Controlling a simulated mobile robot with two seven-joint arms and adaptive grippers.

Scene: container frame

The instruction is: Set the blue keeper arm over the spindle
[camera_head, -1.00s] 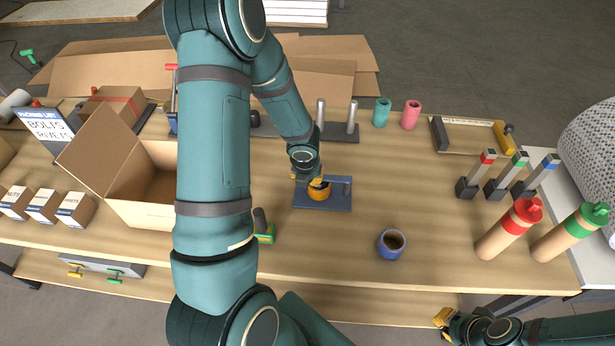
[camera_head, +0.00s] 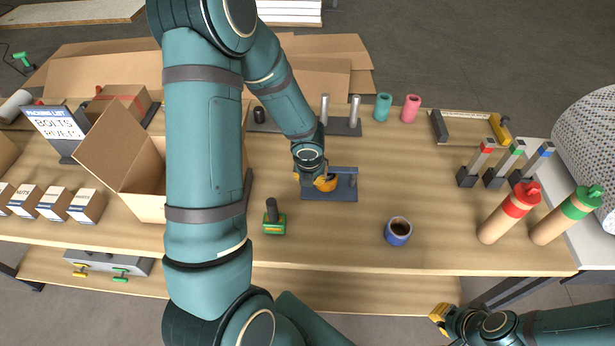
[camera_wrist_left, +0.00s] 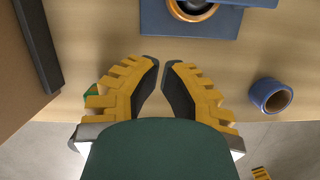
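A dark blue fixture plate (camera_head: 330,197) lies mid-table. The spindle is not clearly visible. My left gripper (camera_head: 311,178) is at the ring's left in the head view. In the left wrist view its fingers (camera_wrist_left: 161,64) are slightly apart, with nothing between them. My right gripper (camera_head: 440,318) is off the table's front edge; its finger gap is unclear.
An open carton (camera_head: 135,160) is at left. Several bottles and colour-tipped stands (camera_head: 515,165) are at right. Two grey posts (camera_head: 340,125) stand behind.

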